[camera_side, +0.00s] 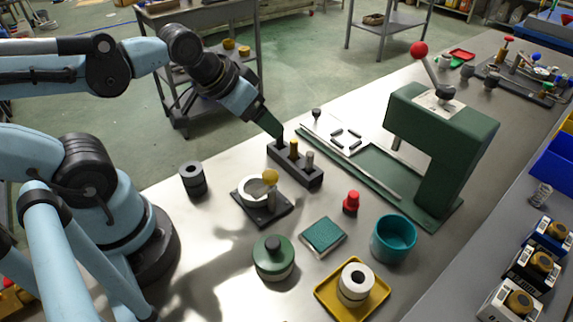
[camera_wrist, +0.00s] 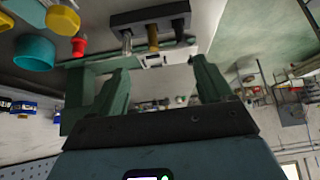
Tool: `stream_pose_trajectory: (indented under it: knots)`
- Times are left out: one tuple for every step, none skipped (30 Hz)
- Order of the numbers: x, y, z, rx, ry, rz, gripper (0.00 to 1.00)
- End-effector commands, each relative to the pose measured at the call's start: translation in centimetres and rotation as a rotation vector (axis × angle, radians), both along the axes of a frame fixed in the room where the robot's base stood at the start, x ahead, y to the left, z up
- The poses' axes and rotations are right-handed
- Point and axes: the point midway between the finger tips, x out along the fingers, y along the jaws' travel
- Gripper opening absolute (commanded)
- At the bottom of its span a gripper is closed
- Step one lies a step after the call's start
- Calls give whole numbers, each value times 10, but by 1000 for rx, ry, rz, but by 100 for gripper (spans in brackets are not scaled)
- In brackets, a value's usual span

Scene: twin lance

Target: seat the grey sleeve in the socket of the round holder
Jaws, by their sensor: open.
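My gripper (camera_side: 272,128) is open, its fingers just above the dark rack's far end. The wrist view shows the two green fingers apart with nothing between them (camera_wrist: 163,80). The dark rack (camera_side: 314,184) holds a grey pin (camera_side: 310,160), which looks like the grey sleeve, a brass pin (camera_side: 294,149) and a black pin (camera_side: 280,134). The wrist view shows the rack (camera_wrist: 135,18) and grey pin (camera_wrist: 127,42) too. A white round piece with a dark central hole (camera_side: 355,285), perhaps the round holder, stands upright on a yellow tray (camera_side: 328,293).
A white ring on a dark base (camera_side: 262,212), a dark hollow cylinder (camera_side: 193,179), a green round pot (camera_side: 273,260), a teal cup (camera_side: 393,240), a red knob (camera_side: 351,202) and a green pad (camera_side: 323,236) stand nearby. A tall green press (camera_side: 440,150) rises behind.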

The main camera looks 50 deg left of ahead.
Motion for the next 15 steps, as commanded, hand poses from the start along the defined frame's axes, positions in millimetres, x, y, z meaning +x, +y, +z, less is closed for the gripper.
stream_pose_trajectory:
  knots:
    - [-5,7,-1,-5,30,32,79]
    - [-9,13,-2,-10,57,58,79]
    - [-18,21,-3,-19,104,102,79]
    - [-26,28,-4,-29,145,141,79]
    - [-35,35,-5,-40,189,184,79]
    - [-48,44,-5,-57,251,242,79]
    - [-58,49,-5,-71,297,285,79]
    - [-67,54,-5,-84,339,325,79]
    - [-80,59,-3,-103,393,378,79]
    - [-88,62,-2,-116,431,411,79]
    - [-97,64,-1,-130,464,442,79]
    - [-106,66,1,-144,503,479,79]
    - [-112,67,2,-154,527,500,79]
    - [-117,67,3,-162,548,518,79]
    - [-121,68,4,-171,567,536,79]
